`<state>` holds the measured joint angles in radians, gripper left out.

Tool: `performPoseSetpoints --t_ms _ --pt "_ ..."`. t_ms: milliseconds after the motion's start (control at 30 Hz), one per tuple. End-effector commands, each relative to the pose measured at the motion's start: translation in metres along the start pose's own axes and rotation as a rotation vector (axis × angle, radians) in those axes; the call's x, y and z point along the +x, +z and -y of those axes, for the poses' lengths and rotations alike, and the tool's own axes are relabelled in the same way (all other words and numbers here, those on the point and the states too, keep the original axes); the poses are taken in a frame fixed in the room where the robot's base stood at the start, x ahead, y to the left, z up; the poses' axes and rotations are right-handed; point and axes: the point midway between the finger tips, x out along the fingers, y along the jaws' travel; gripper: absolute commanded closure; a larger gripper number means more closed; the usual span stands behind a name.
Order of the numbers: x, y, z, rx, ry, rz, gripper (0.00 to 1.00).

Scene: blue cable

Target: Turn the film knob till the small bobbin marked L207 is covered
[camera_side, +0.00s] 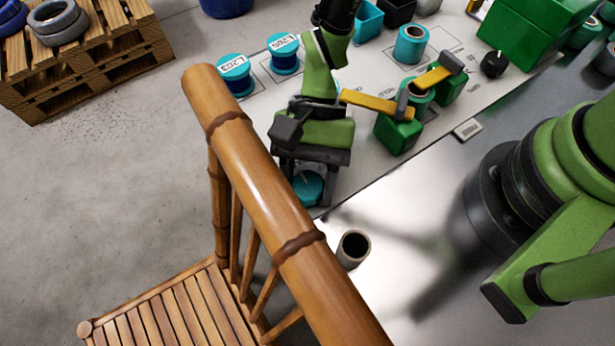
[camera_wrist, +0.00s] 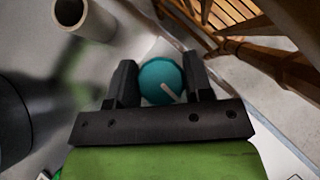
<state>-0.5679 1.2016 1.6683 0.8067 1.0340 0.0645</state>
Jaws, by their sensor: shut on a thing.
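A round teal knob (camera_wrist: 161,82) with a white pointer line sits between the two dark fingers of my gripper (camera_wrist: 159,76) in the wrist view. My gripper is shut on it. In the side view the knob (camera_side: 308,187) shows low between the fingers of my gripper (camera_side: 306,183), at the near edge of the pale board. Its pointer slants down to the right in the wrist view. Two teal-and-blue bobbins, marked L203 (camera_side: 236,75) and L205 (camera_side: 284,54), stand on the board. I cannot make out a bobbin marked L207; my arm hides part of the board.
A bamboo chair (camera_side: 262,170) crosses the side view close to my gripper. An open grey tube (camera_side: 352,249) stands nearby, also in the wrist view (camera_wrist: 70,12). Green blocks with yellow bars (camera_side: 378,105) stand right of my arm. A teal spool (camera_side: 411,44) is behind them.

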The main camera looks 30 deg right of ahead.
Motion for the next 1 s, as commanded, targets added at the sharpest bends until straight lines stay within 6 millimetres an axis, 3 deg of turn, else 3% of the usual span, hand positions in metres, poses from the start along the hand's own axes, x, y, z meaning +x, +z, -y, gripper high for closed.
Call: performPoseSetpoints --t_ms 1000 --pt "0.0000 0.0002 -0.0010 0.605 -0.598 -0.002 0.77"
